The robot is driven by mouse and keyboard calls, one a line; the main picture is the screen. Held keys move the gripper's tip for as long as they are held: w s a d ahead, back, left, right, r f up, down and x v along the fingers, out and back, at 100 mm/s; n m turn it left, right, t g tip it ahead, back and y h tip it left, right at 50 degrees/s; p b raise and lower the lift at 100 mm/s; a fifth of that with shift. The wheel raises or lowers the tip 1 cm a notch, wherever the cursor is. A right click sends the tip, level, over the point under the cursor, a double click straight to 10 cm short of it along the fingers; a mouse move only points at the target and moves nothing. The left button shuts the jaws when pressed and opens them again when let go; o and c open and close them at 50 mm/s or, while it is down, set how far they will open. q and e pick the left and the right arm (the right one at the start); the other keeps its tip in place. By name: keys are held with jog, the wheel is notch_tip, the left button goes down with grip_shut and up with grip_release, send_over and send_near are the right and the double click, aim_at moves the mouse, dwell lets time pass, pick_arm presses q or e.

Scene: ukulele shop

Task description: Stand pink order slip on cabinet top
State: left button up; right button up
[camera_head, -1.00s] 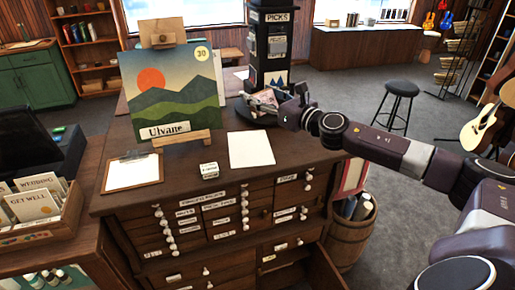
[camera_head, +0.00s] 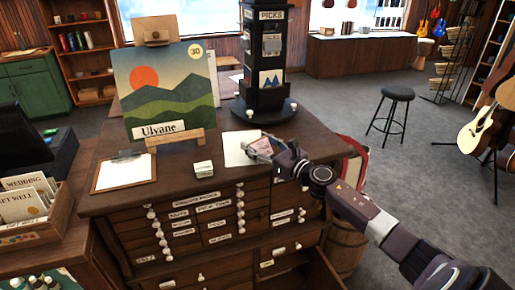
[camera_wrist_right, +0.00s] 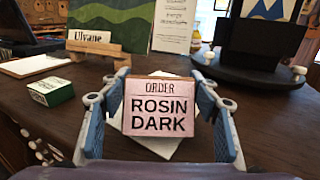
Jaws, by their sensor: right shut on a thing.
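The pink order slip (camera_wrist_right: 158,107), lettered "ORDER ROSIN DARK", is upright between the fingers of my right gripper (camera_wrist_right: 160,115) in the right wrist view. In the head view my right gripper (camera_head: 262,150) is shut on the slip (camera_head: 260,147), over the right part of the cabinet top (camera_head: 185,170), above a white sheet. I cannot tell whether the slip's lower edge touches anything. My left gripper is not in view.
A white sheet (camera_head: 236,152) lies under the slip. Left of it are a small white-and-green box (camera_head: 203,168), a clipboard (camera_head: 122,173) and a painting on an easel (camera_head: 168,90). A dark picks rack (camera_head: 263,95) stands behind. The front right of the top is clear.

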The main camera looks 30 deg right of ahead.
jog(key=shift+f, duration=0.65)
jog(key=shift+f, duration=0.2)
jog(key=o, duration=1.2)
jog(key=shift+c, duration=0.2)
jog(key=shift+r, duration=0.15)
